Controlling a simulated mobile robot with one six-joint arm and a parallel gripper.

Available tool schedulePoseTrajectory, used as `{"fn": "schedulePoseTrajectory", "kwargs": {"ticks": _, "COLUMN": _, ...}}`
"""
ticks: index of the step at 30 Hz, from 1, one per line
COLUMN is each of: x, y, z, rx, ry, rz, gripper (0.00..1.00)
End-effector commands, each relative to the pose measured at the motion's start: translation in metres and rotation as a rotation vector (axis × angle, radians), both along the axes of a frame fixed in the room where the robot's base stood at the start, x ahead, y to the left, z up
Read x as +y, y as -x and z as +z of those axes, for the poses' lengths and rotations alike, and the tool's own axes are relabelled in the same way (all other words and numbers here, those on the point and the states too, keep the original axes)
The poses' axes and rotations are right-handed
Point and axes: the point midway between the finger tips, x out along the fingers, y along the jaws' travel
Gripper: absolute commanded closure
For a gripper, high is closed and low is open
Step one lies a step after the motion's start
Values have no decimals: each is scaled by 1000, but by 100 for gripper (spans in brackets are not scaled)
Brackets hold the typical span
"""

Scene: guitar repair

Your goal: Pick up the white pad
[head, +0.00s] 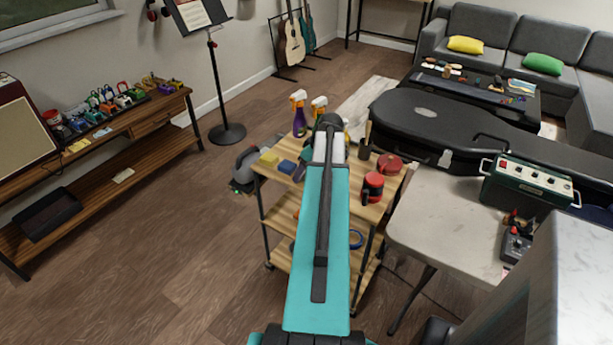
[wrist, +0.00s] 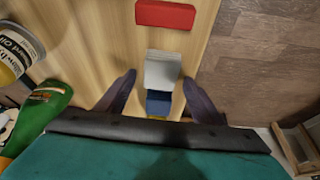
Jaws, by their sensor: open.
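The white pad (wrist: 163,68) lies on the light wooden top of the cart in the wrist view, in front of my gripper (wrist: 159,78). My gripper is open, with one dark finger on each side of the pad's near part and a gap on both sides. A blue pad (wrist: 159,102) sits close against the white pad on my side, and a sliver of yellow shows below it.
A red block (wrist: 165,14) lies beyond the white pad. The cart top (wrist: 105,40) ends at the right, above the floor. Spray bottles (head: 299,122) stand at the cart's back.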

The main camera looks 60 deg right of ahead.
Motion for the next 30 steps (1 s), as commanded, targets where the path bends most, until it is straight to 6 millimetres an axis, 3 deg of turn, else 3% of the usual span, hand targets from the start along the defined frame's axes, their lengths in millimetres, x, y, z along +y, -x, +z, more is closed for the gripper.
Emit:
{"fn": "schedulePoseTrajectory", "kwargs": {"ticks": 7, "x": 0, "y": 0, "z": 0, "rx": 0, "ry": 0, "rz": 0, "gripper": 41}}
{"fn": "schedulePoseTrajectory", "kwargs": {"ticks": 15, "x": 0, "y": 0, "z": 0, "rx": 0, "ry": 0, "rz": 0, "gripper": 83}}
{"fn": "schedulePoseTrajectory", "kwargs": {"ticks": 30, "x": 0, "y": 0, "z": 7, "rx": -1, "ry": 1, "rz": 0, "gripper": 83}}
